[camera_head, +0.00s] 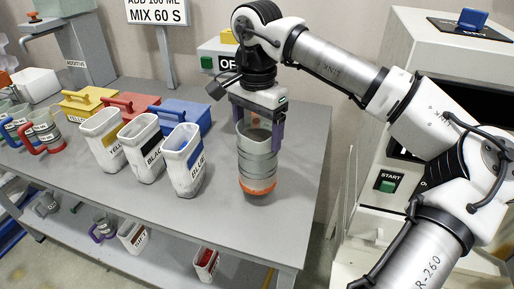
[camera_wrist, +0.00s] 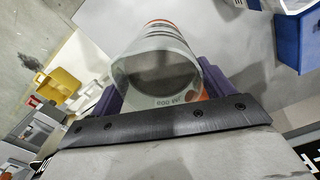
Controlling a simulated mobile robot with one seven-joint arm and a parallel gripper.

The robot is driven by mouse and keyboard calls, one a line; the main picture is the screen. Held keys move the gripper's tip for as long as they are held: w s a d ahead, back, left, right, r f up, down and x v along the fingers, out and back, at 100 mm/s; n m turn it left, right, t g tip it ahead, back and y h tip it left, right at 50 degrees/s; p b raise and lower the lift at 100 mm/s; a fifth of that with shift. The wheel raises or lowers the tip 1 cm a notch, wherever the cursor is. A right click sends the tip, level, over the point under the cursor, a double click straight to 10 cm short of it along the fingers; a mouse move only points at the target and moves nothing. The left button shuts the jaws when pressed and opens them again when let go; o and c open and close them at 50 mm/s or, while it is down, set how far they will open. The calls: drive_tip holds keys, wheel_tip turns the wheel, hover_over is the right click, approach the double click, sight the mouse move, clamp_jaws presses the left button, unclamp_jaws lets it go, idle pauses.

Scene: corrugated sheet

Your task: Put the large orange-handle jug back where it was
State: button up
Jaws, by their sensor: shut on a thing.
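A large grey ribbed jug (camera_head: 257,165) with an orange band at its base is upright near the right end of the grey table. My gripper (camera_head: 258,124) comes down from above, its purple fingers shut on the jug's upper part. In the wrist view the jug (camera_wrist: 158,72) lies between the purple fingers, with its round opening and printed marks facing the camera. A bit of orange shows at its right side; most of the handle is hidden. I cannot tell whether its base touches the table (camera_head: 225,200).
White labelled bins (camera_head: 183,160), with yellow, red and blue (camera_head: 185,117) lidded boxes behind, stand left of the jug. Jugs with blue and red handles (camera_head: 45,130) stand at far left. A lower shelf holds a purple-handled jug (camera_head: 103,229). A machine (camera_head: 388,180) stands right.

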drive_tip(key=shift+f, duration=2.6)
drive_tip(key=o, duration=1.8)
wheel_tip(320, 180, up, 12)
drive_tip(key=shift+r, duration=0.15)
